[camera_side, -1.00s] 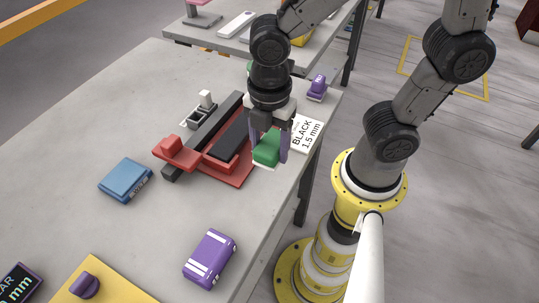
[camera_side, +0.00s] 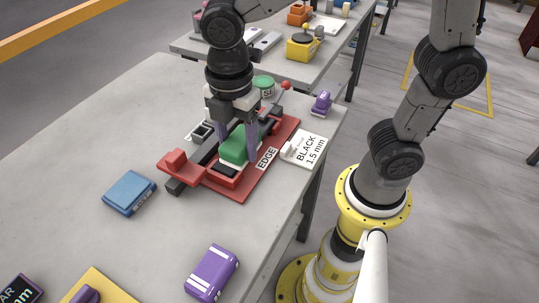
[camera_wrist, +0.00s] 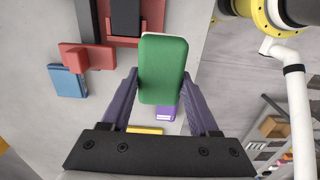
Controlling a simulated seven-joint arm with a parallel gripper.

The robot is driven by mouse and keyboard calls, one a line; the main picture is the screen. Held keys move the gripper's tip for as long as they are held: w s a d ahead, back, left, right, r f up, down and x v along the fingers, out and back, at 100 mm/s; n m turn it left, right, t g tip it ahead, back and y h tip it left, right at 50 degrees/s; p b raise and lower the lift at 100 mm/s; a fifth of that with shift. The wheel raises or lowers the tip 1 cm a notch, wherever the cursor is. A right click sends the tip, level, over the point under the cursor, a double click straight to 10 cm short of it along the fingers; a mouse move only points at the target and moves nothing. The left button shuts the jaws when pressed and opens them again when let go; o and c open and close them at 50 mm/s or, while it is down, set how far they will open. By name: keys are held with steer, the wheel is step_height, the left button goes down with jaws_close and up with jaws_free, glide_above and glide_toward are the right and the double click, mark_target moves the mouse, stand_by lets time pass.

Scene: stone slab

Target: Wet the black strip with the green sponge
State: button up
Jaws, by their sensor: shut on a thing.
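My gripper (camera_side: 237,150) is shut on the green sponge (camera_side: 241,141), which has a white underside. In the wrist view the sponge (camera_wrist: 163,70) sits between the two purple fingers. The black strip (camera_side: 227,171) lies in a red fixture marked EDGE (camera_side: 266,158). My gripper holds the sponge over the strip and hides much of it from the side. In the wrist view part of the strip (camera_wrist: 125,17) shows beyond the sponge. I cannot tell whether the sponge touches the strip.
A white card reading BLACK 1.5 mm (camera_side: 307,148) lies right of the fixture. A round green-topped container (camera_side: 263,84) stands behind it. A blue box (camera_side: 129,192), a purple-and-white block (camera_side: 212,272) and a small purple object (camera_side: 321,103) are around. The slab's left side is clear.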

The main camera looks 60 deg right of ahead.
steer(key=w+a+r, duration=0.3)
steer(key=w+a, duration=0.2)
steer(key=w, duration=0.3)
glide_above(124, 192)
step_height(124, 192, down, 8)
steer(key=shift+f, duration=3.35)
steer(key=shift+f, duration=0.55)
step_height(124, 192, up, 7)
